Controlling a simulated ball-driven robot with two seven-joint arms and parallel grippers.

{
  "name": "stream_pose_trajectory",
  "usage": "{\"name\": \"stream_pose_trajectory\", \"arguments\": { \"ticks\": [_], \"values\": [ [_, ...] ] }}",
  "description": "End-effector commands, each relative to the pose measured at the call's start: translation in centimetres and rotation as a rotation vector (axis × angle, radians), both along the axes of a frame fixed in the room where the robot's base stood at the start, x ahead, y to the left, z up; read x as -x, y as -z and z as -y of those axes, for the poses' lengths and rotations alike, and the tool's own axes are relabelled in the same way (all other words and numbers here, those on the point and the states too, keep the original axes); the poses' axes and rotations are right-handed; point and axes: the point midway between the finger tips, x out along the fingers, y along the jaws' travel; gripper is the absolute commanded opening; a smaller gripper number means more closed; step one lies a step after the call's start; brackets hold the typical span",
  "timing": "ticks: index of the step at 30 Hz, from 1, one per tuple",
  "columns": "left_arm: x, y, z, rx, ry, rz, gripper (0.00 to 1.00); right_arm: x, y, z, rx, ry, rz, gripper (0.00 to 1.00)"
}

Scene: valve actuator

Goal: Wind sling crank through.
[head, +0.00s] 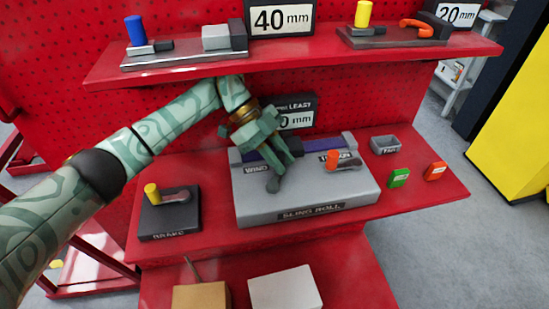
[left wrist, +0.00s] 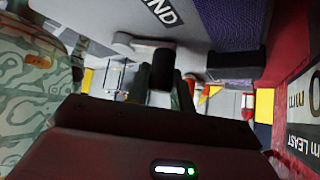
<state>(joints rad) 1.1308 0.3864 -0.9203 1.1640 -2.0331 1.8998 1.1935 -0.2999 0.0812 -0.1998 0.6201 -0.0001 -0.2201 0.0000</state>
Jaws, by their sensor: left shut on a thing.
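In the left wrist view the dark handle (left wrist: 163,68) stands between my two fingers (left wrist: 163,84). A second crank with an orange knob (head: 332,160) is on the right of the box, apart from my gripper. My right gripper is not in view.
A BRAKE box (head: 170,217) with a yellow knob stands left. A small grey tray (head: 384,145), a green block (head: 399,178) and an orange block (head: 435,171) lie right. The upper red shelf (head: 300,48) overhangs my arm. A thickness sign (head: 297,114) stands behind the gripper.

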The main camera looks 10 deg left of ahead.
Motion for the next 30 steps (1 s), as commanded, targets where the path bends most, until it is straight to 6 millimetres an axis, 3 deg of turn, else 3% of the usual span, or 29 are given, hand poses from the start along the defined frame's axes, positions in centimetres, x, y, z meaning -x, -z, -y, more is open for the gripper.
{"name": "stream_pose_trajectory", "arguments": {
  "ticks": [6, 15, 30],
  "values": [
    [0.0, 0.5, 0.9, -0.001, 0.183, 0.000, 0.00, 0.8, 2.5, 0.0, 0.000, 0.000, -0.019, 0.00],
    [0.4, 0.4, 1.8, 0.000, 0.363, 0.001, 0.00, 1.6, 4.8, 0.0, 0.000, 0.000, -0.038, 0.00],
    [0.8, 0.0, 2.1, 0.000, 0.448, 0.001, 0.00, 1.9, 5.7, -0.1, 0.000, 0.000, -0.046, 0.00]
  ]
}}
